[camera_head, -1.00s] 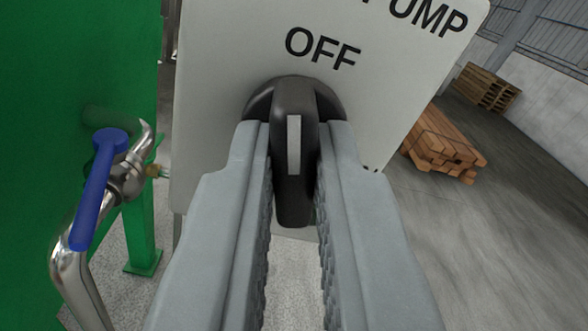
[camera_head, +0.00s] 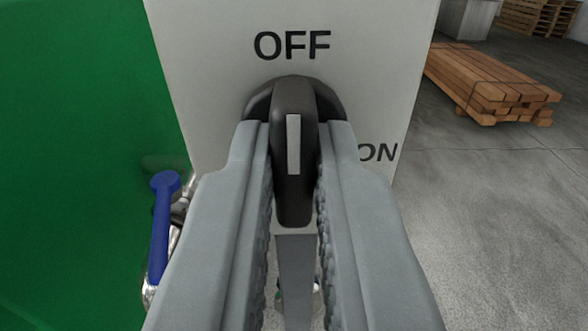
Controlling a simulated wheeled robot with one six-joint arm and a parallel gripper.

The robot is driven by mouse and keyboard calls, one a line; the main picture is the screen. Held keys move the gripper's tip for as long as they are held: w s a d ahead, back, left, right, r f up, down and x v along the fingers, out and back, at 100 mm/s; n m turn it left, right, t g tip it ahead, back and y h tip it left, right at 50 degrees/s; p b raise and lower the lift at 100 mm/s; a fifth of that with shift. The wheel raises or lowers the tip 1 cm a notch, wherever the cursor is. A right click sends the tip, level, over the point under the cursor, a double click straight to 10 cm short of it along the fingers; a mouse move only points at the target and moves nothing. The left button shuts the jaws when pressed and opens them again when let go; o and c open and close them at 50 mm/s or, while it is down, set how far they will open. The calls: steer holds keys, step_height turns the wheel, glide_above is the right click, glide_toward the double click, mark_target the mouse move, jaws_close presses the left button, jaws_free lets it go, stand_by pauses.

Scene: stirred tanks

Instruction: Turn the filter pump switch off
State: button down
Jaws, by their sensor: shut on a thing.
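The filter pump switch is a black rotary knob (camera_head: 293,105) with a pale pointer stripe, on a light grey panel (camera_head: 215,95). The stripe points straight up toward the word OFF, printed above the knob. The word ON is printed to the right and lower, partly hidden behind a finger. My gripper (camera_head: 293,165) is shut on the knob's handle, with one grey finger on each side. The fingers hide the lower left and right parts of the knob's round base.
A green tank wall (camera_head: 80,130) fills the left side. A blue valve lever (camera_head: 162,225) on a steel pipe stands close to my left finger. Stacked timber (camera_head: 490,85) lies on the floor at the right, with a wooden pallet stack (camera_head: 540,18) behind.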

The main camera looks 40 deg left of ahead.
steer(key=shift+f, duration=0.15)
steer(key=c, duration=1.5)
jaws_free()
steer(key=shift+s+d, duration=0.1)
steer(key=v, duration=1.7)
